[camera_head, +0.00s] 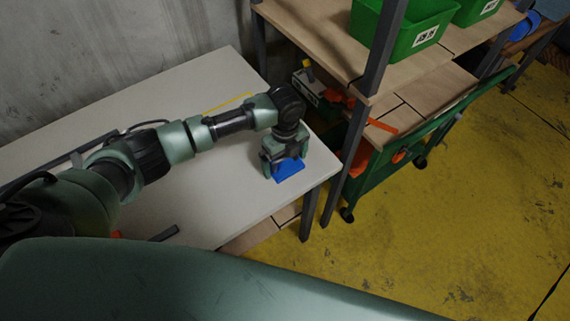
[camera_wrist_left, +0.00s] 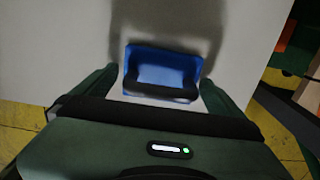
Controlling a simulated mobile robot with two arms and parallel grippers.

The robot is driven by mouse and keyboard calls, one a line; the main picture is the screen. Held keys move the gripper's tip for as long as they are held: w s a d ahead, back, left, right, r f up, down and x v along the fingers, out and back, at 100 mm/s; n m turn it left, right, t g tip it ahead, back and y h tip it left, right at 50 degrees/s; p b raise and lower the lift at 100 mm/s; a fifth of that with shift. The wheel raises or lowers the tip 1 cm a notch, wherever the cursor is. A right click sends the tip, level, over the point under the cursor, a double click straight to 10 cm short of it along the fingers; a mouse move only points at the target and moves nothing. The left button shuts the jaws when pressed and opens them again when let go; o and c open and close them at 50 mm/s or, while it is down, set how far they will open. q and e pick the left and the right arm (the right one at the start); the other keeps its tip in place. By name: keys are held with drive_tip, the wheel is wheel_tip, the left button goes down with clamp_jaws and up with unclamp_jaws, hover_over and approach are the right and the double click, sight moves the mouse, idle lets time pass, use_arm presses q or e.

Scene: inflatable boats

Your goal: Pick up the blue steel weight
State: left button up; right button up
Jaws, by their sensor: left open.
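The blue steel weight (camera_head: 288,169) lies on the white table (camera_head: 222,90) near its right end. My left gripper (camera_head: 282,163) is directly above and around it, pointing down. In the left wrist view the blue weight (camera_wrist_left: 162,68) sits between the two fingers of my left gripper (camera_wrist_left: 165,85). The fingers are open, with a gap on each side of the weight. The near part of the weight is dark in that view. My right gripper is not in view.
A shelf (camera_head: 330,40) with green bins (camera_head: 405,35) stands just right of the table. A green cart (camera_head: 385,165) is beside it on the yellow floor. A yellow strip (camera_head: 228,103) lies on the table behind my arm. The table's front right edge is close to the weight.

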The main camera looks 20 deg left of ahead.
use_arm(q)
drive_tip(key=c, duration=1.7)
drive_tip(key=shift+w, duration=0.15)
drive_tip(key=shift+c, duration=0.5)
drive_tip(key=shift+r, duration=0.1)
